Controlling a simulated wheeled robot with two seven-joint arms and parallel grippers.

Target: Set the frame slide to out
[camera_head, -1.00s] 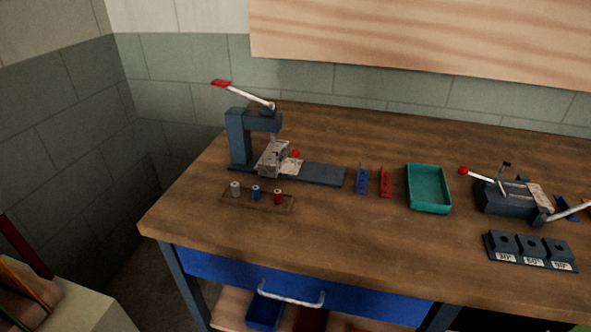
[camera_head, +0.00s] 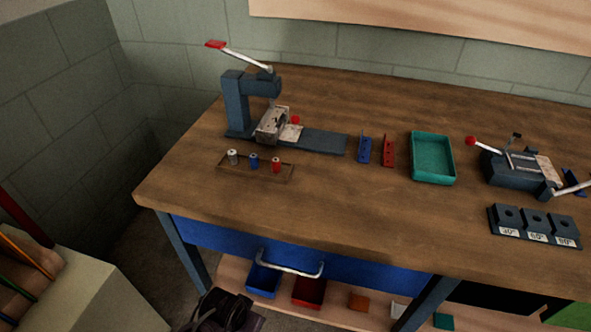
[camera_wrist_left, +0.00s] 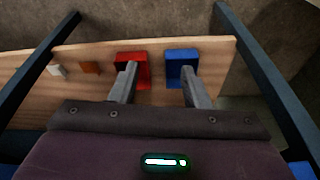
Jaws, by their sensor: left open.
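A dark blue lever press (camera_head: 236,105) stands at the back left of the bench, its red-tipped lever raised. Under its head a grey metal block (camera_head: 272,125) with a red knob (camera_head: 296,119) sits near the left end of a long flat base (camera_head: 320,141). I cannot tell for sure which part is the frame slide. My left gripper is open and empty in the left wrist view (camera_wrist_left: 158,76), above the lower shelf and away from the press. In the head view a dark shape at the bottom edge appears to be my left gripper (camera_head: 222,312). My right gripper is not in view.
A peg rack (camera_head: 256,174), blue and red strips, a green tray (camera_head: 432,158), a second lever fixture (camera_head: 515,172) and an angle-block stand (camera_head: 534,228) sit on the bench (camera_head: 370,220). Below are a blue drawer (camera_head: 300,252) and a shelf with red (camera_head: 309,291) and blue (camera_head: 264,279) bins.

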